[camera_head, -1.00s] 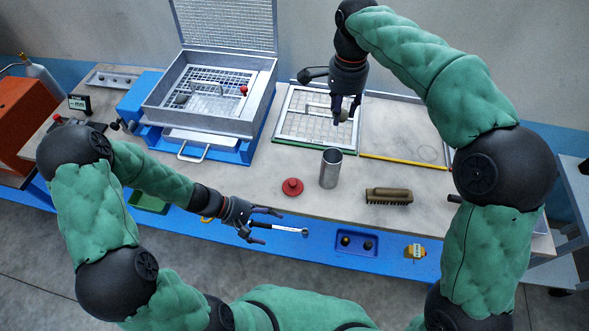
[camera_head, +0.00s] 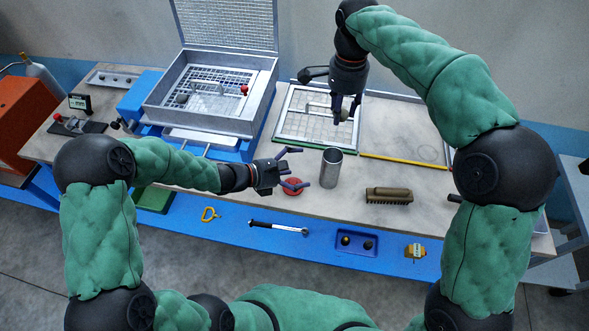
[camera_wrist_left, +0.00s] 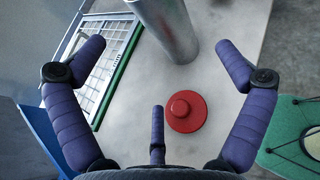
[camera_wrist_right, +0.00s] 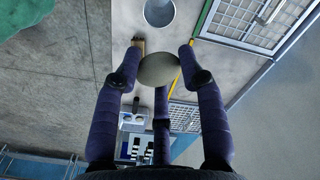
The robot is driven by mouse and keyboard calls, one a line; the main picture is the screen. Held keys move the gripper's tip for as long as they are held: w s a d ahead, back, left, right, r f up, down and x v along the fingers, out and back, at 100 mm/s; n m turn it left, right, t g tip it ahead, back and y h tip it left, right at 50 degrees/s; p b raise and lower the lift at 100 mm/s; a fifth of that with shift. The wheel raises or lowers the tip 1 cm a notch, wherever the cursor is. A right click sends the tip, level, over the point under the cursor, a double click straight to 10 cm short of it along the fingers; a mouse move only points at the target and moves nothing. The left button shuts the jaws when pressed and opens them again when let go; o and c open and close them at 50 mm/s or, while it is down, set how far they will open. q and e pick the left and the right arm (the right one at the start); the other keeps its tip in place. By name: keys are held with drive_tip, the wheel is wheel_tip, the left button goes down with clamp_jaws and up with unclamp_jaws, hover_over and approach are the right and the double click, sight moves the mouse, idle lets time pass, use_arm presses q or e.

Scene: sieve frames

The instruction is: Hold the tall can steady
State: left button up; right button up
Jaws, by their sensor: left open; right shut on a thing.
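The tall can (camera_head: 331,168) is a grey metal cylinder, open at the top, standing upright on the bench. It also shows in the left wrist view (camera_wrist_left: 168,28) and the right wrist view (camera_wrist_right: 158,12). My left gripper (camera_head: 298,168) is open and empty, just left of the can and above the red lid (camera_head: 292,187). The fingers are apart from the can, with the can ahead of them. The red lid, with a knob, lies flat on the bench (camera_wrist_left: 186,111). My right gripper (camera_head: 343,117) is shut on a roundish grey stone (camera_wrist_right: 159,69), above the sieve frame behind the can.
A sieve frame with a green front edge (camera_head: 300,145) lies behind the can. A brush (camera_head: 389,195) lies to its right. A large sieve box (camera_head: 150,106) with a raised mesh lid stands at the back left. A blue lower shelf (camera_head: 285,254) holds tools.

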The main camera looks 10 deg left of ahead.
sight(327, 166)
use_arm(q)
drive_tip(key=x, duration=1.1)
drive_tip(key=shift+d+f, duration=0.15)
drive_tip(key=shift+d, duration=0.05)
drive_tip(key=c, duration=1.1)
drive_tip(key=c, duration=0.5)
